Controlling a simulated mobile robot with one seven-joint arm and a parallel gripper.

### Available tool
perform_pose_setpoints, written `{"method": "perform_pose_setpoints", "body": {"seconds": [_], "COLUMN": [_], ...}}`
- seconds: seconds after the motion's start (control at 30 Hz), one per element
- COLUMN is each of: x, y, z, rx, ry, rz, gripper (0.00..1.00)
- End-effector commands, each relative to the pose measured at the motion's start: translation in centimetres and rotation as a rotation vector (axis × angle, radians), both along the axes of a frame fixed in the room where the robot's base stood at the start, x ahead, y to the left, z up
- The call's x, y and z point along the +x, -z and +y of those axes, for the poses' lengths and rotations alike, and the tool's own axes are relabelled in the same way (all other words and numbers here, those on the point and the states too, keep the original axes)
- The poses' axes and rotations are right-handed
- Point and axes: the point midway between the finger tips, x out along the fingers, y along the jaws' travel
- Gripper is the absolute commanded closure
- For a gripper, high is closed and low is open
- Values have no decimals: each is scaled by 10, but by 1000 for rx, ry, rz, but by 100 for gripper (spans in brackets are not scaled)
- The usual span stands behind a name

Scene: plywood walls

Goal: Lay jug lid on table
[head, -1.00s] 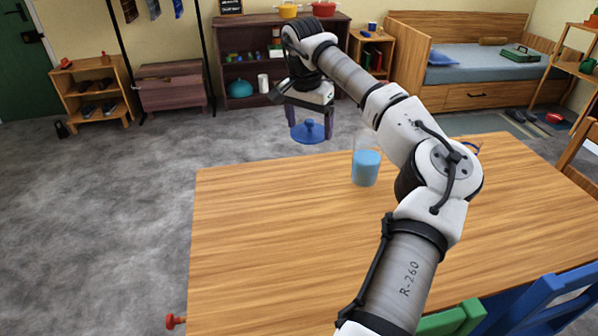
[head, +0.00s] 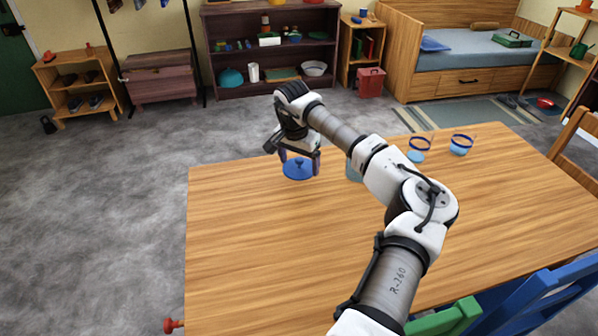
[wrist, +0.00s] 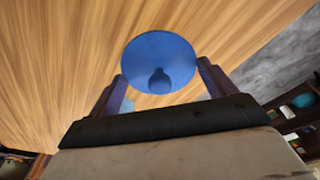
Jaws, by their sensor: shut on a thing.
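The blue jug lid (head: 298,171), a round disc with a knob, is between the fingers of my gripper (head: 299,163). My gripper is shut on it, with a finger at either side. The lid is low over the left back part of the table (head: 250,235); I cannot tell whether it touches the wood. In the wrist view the lid (wrist: 150,52) shows knob side toward the camera, with table wood behind it. The clear jug (head: 353,171) with light blue contents stands just right of the lid, mostly hidden behind my arm.
Two glass containers with blue rims, one (head: 419,152) and another (head: 461,146), stand at the back right of the table. The table's left and front left are clear. Blue (head: 545,305) and green (head: 447,318) chairs stand at the front edge.

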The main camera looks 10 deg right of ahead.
Motion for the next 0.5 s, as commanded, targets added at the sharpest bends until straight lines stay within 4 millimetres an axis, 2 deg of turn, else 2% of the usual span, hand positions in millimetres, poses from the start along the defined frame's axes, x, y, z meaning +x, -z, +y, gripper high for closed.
{"method": "perform_pose_setpoints", "body": {"seconds": [0.17, 0.4, 0.5], "x": [0, 0, 0], "y": [12, 45, 49], "z": [0, 0, 0], "rx": [0, 1, 0], "ry": [0, 0, 0], "rz": [1, 2, 0], "gripper": [39, 39, 39]}}
